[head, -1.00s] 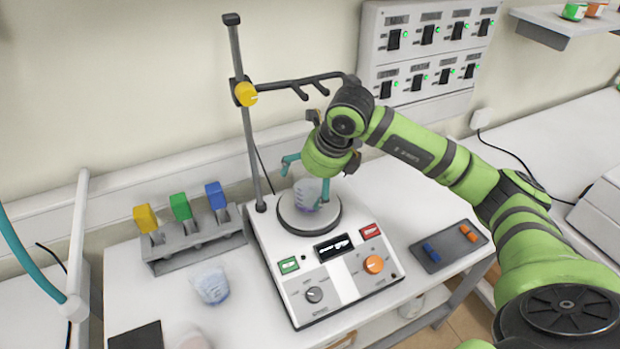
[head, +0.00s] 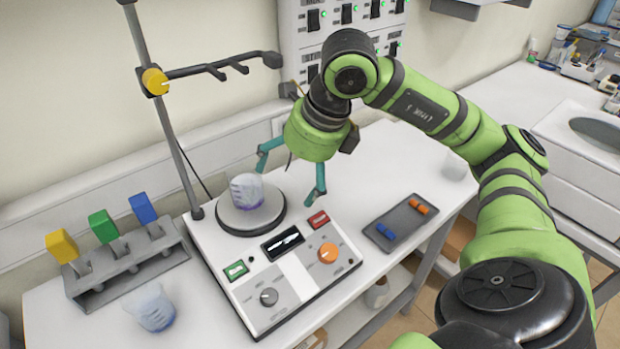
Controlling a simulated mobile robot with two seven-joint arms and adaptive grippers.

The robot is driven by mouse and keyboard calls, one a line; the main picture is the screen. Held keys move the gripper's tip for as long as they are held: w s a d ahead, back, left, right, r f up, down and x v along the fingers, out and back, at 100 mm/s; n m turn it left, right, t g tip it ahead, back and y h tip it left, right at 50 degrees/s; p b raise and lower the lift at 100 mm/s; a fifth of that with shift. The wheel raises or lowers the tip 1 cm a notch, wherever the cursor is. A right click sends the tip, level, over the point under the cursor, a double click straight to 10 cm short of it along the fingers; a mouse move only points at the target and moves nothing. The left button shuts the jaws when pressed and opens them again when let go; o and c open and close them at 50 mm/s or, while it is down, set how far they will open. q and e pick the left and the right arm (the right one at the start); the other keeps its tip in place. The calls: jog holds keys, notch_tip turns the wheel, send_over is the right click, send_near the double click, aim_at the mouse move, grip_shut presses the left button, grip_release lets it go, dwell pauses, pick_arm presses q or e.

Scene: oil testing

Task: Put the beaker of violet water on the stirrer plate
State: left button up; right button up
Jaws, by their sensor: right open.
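The beaker of violet water (head: 247,192) stands upright on the round stirrer plate (head: 268,219), a little left of the plate's middle. My right gripper (head: 290,182) is open and empty. Its teal fingers are spread above and to the right of the beaker, apart from it as far as I can tell. My left gripper is not in view.
A second beaker with bluish liquid (head: 153,308) stands on the table at the front left. A rack with yellow, green and blue pieces (head: 130,272) is behind it. A stand with a clamp arm (head: 225,68) rises behind the plate. A grey tray (head: 402,223) lies right.

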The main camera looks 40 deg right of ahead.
jog(key=s, duration=0.1)
jog(key=s+d+b, duration=0.1)
jog(key=s, duration=0.1)
jog(key=shift+w, duration=0.1)
dwell(1.3)
